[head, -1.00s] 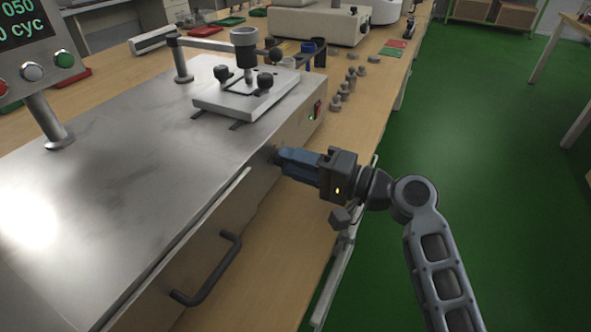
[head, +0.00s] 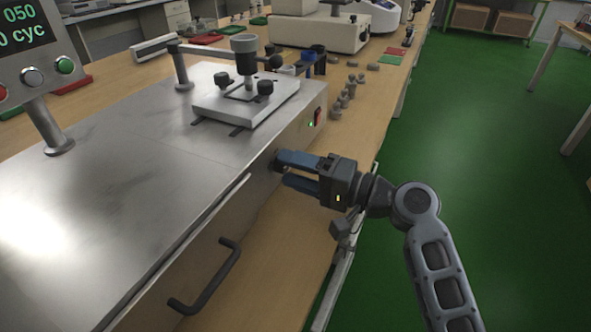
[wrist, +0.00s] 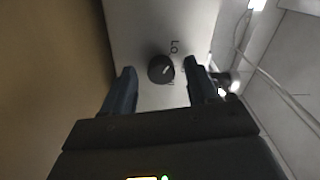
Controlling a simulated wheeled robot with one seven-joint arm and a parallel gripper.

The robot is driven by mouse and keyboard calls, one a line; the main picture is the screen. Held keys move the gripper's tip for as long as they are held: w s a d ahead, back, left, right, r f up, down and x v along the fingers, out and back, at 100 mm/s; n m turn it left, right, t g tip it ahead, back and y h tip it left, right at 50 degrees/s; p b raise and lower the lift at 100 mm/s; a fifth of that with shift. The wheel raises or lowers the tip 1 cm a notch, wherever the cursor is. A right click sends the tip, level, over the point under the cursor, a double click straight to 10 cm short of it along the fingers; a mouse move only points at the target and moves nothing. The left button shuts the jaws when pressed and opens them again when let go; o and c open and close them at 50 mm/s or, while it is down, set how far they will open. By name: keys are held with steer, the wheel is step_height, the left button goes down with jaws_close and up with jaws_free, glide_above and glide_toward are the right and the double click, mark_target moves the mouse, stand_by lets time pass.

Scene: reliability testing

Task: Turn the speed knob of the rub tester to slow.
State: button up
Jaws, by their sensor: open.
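The rub tester (head: 110,170) is a large brushed-metal box on the bench. Its speed knob shows in the wrist view as a dark round knob (wrist: 161,69) with a light pointer mark on the pale front panel. In the head view the knob (head: 274,163) is mostly hidden behind my fingers. My gripper (head: 283,170) is open, its blue fingers pointing at the front panel. In the wrist view the fingertips (wrist: 160,66) lie to the left and right of the knob with gaps. I cannot tell whether they reach its depth.
A black handle (head: 207,285) sticks out of the tester's front, nearer me. A red switch (head: 317,117) is farther along that face. Several small grey weights (head: 345,96) stand on the bench beyond. The green floor (head: 470,150) at right is clear.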

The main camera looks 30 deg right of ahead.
steer(key=v, duration=0.7)
steer(key=shift+s+d, duration=0.25)
steer(key=shift+s, duration=0.05)
stand_by(0.4)
